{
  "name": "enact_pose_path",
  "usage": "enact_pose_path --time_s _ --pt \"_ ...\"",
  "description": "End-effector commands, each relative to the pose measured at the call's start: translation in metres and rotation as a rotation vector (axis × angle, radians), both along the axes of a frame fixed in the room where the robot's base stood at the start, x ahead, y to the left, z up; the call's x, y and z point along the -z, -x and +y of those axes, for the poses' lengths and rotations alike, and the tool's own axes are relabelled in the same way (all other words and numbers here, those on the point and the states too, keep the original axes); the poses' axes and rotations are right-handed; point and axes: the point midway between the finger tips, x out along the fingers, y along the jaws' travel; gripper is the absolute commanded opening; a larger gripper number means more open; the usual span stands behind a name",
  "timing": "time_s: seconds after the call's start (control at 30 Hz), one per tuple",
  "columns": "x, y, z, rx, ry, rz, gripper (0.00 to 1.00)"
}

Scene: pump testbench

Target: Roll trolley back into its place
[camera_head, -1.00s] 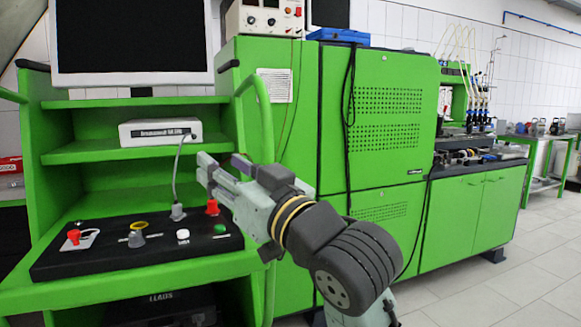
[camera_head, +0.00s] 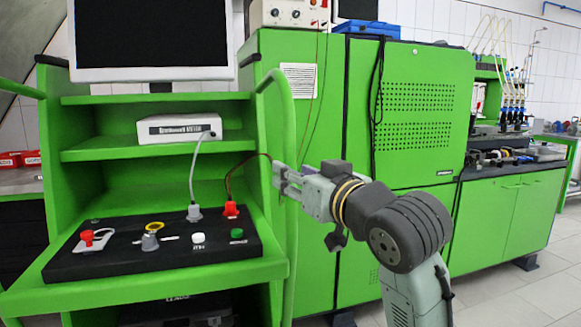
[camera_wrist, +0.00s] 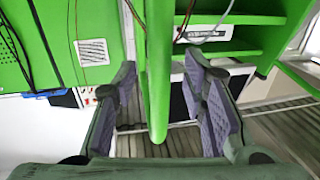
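The trolley (camera_head: 60,175) is a green shelved cart at the left of the head view. It carries a monitor, a white box and a black control panel. Its curved green handle (camera_head: 290,225) runs up its right side. My gripper (camera_head: 277,178) is at the upper part of this handle. In the wrist view, the handle bar (camera_wrist: 157,90) passes between the two purple-padded fingers of my open gripper (camera_wrist: 160,95). Gaps show on both sides, so the fingers are not closed on it. The trolley's wheels are not visible.
A large green test bench (camera_head: 415,110) stands close to the right of the trolley. A red wire (camera_head: 230,182) runs from the panel toward the handle. Tiled floor (camera_head: 515,295) is free at the lower right. Red boxes (camera_head: 20,159) sit on a counter behind the trolley at left.

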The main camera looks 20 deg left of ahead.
Motion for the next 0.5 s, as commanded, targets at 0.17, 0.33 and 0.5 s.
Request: enact_pose_path --time_s 0.17,0.33,0.5 --pt "-0.001 -0.015 0.015 -0.001 -0.001 0.001 0.39" --pt "0.0 -0.019 0.019 -0.001 -0.001 -0.001 0.39" --pt "0.0 -0.019 0.019 0.0 -0.001 -0.001 0.39"
